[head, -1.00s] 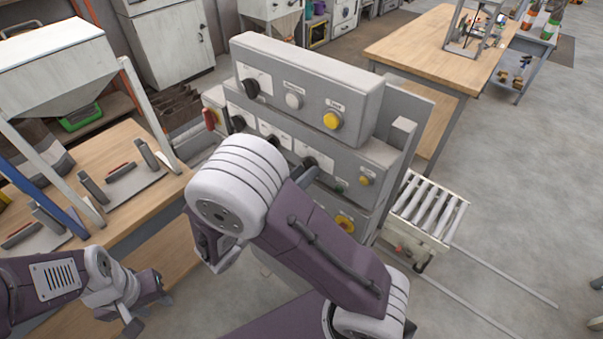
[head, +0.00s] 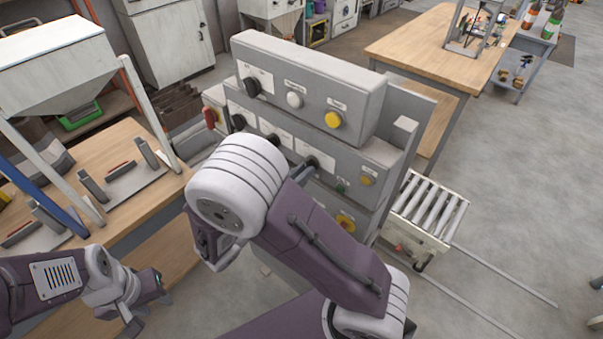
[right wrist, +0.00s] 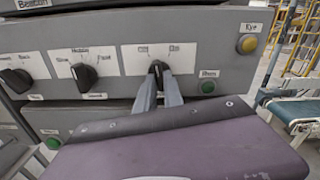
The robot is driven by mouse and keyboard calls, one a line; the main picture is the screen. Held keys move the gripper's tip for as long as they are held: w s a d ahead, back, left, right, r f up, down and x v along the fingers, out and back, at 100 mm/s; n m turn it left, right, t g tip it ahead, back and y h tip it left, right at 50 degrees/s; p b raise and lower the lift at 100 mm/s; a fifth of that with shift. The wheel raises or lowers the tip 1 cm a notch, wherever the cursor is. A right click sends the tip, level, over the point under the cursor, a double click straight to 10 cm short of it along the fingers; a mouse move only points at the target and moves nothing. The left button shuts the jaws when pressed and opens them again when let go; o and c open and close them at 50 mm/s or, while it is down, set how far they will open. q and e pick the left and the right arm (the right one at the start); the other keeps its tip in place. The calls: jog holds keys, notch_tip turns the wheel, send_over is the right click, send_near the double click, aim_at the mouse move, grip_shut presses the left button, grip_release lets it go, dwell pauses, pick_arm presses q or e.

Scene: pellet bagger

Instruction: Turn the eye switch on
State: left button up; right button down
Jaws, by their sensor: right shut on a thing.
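A small black rotary knob (right wrist: 157,70) sits on a white plate with two small labels, left and right, on the grey panel. My right gripper (right wrist: 159,76) is shut on this knob in the right wrist view. The knob's pointer seems near upright; the fingers hide part of it, so its exact setting is unclear. A yellow round lamp or button (right wrist: 247,44) labelled "Eye" is up and right of it. In the head view the knob (head: 313,163) shows beside my right arm, which hides most of that gripper. My left gripper (head: 149,303) is open and empty at lower left.
Another black knob (right wrist: 85,75) is left of the held one, and a green button (right wrist: 207,87) is close on its right. The upper box carries a black knob (head: 251,86) and a yellow button (head: 333,119). A roller conveyor (head: 428,208) stands right of the panel.

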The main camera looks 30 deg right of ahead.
jog(key=m+b, duration=0.2)
jog(key=m, duration=0.6)
jog(key=shift+w+f, duration=0.1)
jog(key=shift+m+b, duration=0.3)
jog(key=shift+b, duration=0.05)
dwell(0.3)
jog(key=c, duration=1.5)
grip_release()
jog(key=shift+o, duration=0.2)
jog(key=b+v, duration=0.1)
jog(key=v, duration=0.8)
